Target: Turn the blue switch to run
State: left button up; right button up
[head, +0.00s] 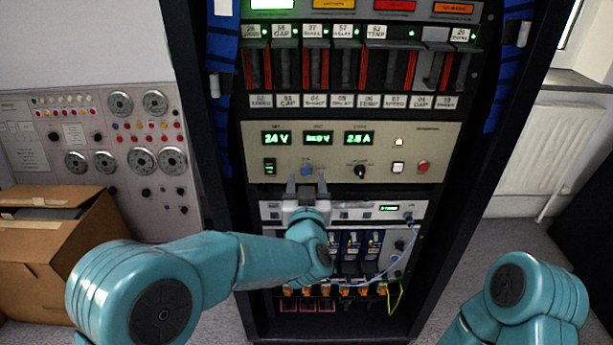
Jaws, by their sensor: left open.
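The blue switch (306,170) is a small blue knob on the beige panel (400,136) in the rack, below green displays reading 24 V and 2.5 A. My left gripper (306,182) is open, with its two fingers pointing up at the panel just below the blue switch. One finger stands to each side of the switch, slightly low. Whether they touch it I cannot tell. The switch's position and its small label are too small to read. Only links of my right arm show at the lower right; its gripper is out of view.
The panel also carries a black knob (360,171), a green-lit rocker (270,166) and a red button (423,166). Below are a grey unit (385,209) and loose cables (398,285). A cardboard box (45,245) and a control console (118,135) stand at the left.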

aim_at(307, 174)
pick_arm(q)
jog(key=shift+w, duration=1.6)
grip_shut()
